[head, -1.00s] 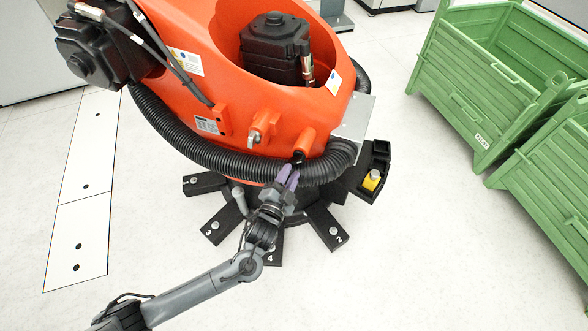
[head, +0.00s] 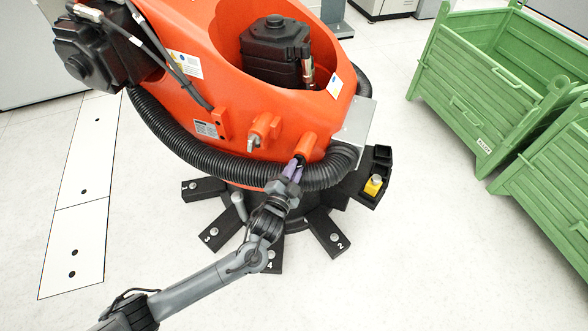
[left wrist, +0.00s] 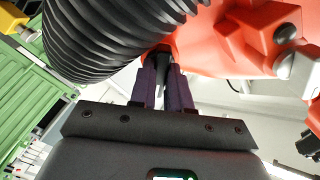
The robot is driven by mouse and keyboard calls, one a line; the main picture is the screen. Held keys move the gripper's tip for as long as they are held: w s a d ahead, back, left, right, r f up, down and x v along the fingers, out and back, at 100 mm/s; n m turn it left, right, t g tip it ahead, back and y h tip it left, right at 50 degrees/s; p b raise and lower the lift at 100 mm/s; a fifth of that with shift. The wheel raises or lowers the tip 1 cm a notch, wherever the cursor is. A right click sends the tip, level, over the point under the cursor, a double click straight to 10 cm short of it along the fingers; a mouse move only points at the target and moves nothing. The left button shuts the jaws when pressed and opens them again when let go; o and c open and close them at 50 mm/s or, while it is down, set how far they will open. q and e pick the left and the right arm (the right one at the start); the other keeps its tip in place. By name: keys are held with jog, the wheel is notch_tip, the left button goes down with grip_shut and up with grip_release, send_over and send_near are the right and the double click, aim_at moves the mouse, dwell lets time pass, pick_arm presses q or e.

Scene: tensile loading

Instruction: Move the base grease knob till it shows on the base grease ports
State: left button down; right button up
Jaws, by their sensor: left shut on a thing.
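Two orange ports stick out of the front of the orange robot base. The left port (head: 262,127) carries a metal fitting; the right port (head: 307,145) is just above my gripper. My left gripper (head: 294,167), with purple fingers, reaches up to the right port over the black hose. In the left wrist view its fingers (left wrist: 167,85) are close together around a dark slim piece, seemingly the knob (left wrist: 163,62), which reaches up to the orange surface. The fingers hide most of the knob, and I cannot tell how it is turned. My right gripper is not in view.
A thick black ribbed hose (head: 205,160) wraps the base close to my left gripper. Numbered black feet (head: 328,232) spread below, with a yellow block (head: 373,185) at the right. Green crates (head: 490,95) stand at the right. The white floor between is free.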

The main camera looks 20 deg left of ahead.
pick_arm(q)
jog(key=m+p, duration=0.2)
jog(key=p, duration=0.2)
jog(key=m+p, duration=0.2)
jog(key=p, duration=0.2)
jog(key=shift+r+m, duration=0.3)
jog(key=shift+r, duration=0.05)
jog(key=shift+f+m+p, duration=0.2)
jog(key=shift+m+p, duration=0.15)
jog(key=shift+m, duration=0.15)
jog(key=shift+f, duration=0.1)
jog(key=c, duration=1.4)
grip_release()
jog(key=shift+o, duration=0.2)
